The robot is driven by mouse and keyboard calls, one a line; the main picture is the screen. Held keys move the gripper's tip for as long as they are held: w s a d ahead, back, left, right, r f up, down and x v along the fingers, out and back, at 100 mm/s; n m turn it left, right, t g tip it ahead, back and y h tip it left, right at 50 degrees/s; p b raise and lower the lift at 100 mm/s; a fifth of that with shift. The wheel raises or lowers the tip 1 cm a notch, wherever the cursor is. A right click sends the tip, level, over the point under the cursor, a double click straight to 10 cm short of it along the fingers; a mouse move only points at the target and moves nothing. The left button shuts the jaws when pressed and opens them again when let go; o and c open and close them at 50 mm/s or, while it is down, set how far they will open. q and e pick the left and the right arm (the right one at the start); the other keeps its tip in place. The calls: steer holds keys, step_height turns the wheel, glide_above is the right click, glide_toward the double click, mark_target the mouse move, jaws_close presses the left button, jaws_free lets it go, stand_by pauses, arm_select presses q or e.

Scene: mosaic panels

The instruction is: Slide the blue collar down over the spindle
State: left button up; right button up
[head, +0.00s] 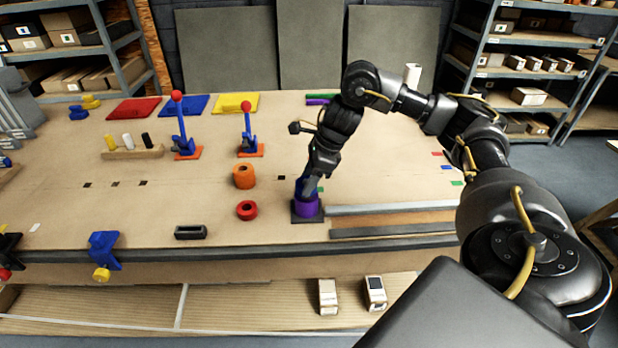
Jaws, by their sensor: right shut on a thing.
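The spindle's dark square base (296,217) sits on the table near its front edge, right of centre. A purple collar (307,207) is on that base. My right gripper (308,184) points down from above, directly over the purple collar. It is shut on the blue collar (308,188), which shows only in part between the fingers, just above the purple one. The spindle is hidden by the gripper and collars, and I cannot tell whether the blue collar touches the purple one. My left gripper is out of view.
An orange collar (244,176) and a red ring (246,210) lie left of the base. Two toggle clamps, a blue-and-red one (182,136) and another (248,141), stand behind. A dark slotted block (190,232) is at the front. Metal strips (390,209) lie to the right.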

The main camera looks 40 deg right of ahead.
steer(key=shift+f+b, duration=0.65)
steer(key=shift+f, duration=0.2)
steer(key=o, duration=1.3)
steer(key=shift+r, duration=0.1)
steer(key=p+v, duration=0.3)
steer(key=v, duration=0.7)
steer(key=shift+s+d+r, duration=0.1)
steer(key=shift+d+r, duration=0.05)
steer(key=shift+r, duration=0.2)
